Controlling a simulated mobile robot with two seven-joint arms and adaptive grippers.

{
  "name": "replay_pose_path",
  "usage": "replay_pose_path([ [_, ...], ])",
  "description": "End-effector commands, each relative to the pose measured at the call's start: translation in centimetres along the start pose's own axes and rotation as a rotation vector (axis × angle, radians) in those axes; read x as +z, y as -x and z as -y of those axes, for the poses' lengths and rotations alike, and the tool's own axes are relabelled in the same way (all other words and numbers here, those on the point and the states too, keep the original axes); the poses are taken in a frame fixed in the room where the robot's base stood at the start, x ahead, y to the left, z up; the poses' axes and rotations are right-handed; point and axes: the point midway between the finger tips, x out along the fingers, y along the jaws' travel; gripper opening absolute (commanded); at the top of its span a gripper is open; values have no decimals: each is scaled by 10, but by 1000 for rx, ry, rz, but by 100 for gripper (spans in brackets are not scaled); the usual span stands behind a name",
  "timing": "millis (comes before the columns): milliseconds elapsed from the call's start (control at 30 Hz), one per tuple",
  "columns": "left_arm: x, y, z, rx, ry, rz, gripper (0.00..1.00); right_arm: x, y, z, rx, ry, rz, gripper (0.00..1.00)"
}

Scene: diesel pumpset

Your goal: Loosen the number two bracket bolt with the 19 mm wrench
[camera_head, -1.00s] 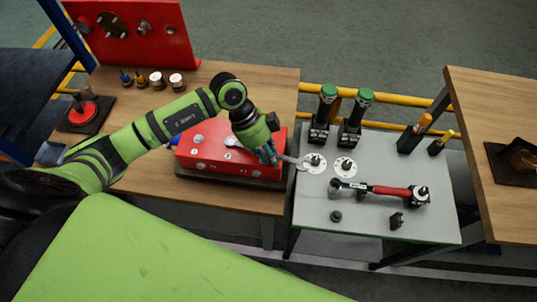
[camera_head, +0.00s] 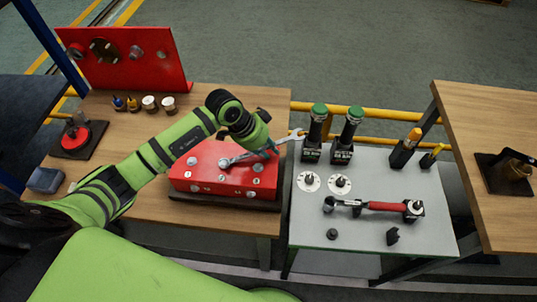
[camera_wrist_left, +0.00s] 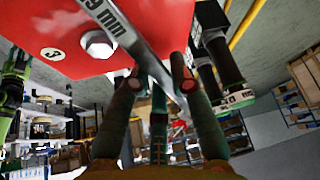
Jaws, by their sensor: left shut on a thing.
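The red bracket block (camera_head: 208,178) sits on the wooden bench with several pale bolts on it. My left gripper (camera_head: 270,149) is shut on the steel wrench (camera_head: 246,156), above the block's right part. One wrench end is over or at a top bolt (camera_head: 224,162); whether it is seated, and the number there, I cannot tell. The open end sticks out to the right past the block. In the left wrist view the wrench (camera_wrist_left: 128,38), its marking partly cut off to "9 mm", passes between my fingers (camera_wrist_left: 163,85), beside a bolt (camera_wrist_left: 97,43) labelled 3.
A grey trolley (camera_head: 350,240) on the right carries a red-handled ratchet (camera_head: 380,206), two sockets on white discs, and green-capped tools (camera_head: 318,125). A red upright panel (camera_head: 130,65) and small containers stand on the bench's back left.

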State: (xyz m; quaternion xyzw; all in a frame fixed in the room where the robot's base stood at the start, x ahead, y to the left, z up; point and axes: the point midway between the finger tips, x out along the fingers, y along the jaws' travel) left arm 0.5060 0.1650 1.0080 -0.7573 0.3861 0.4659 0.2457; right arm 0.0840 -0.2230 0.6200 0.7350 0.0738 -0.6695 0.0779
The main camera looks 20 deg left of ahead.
Motion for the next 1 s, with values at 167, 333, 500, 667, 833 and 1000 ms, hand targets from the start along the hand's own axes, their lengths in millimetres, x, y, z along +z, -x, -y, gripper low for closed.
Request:
replay_pose_path([
  [167,1,-3,2,-8,30,2,0,0,0,0,0,0,0,40],
  [333,1,-3,1,-7,28,2,0,0,0,0,0,0,0,40],
  [500,-1,2,1,-7,27,2,0,0,0,0,0,0,0,40],
  [667,-5,9,2,-9,25,0,0,0,0,0,0,0,0,40],
  [833,-5,10,3,-10,25,1,0,0,0,0,0,0,0,40],
  [1000,-5,10,-2,8,-12,0,0,0,0,0,0,0,0,40],
])
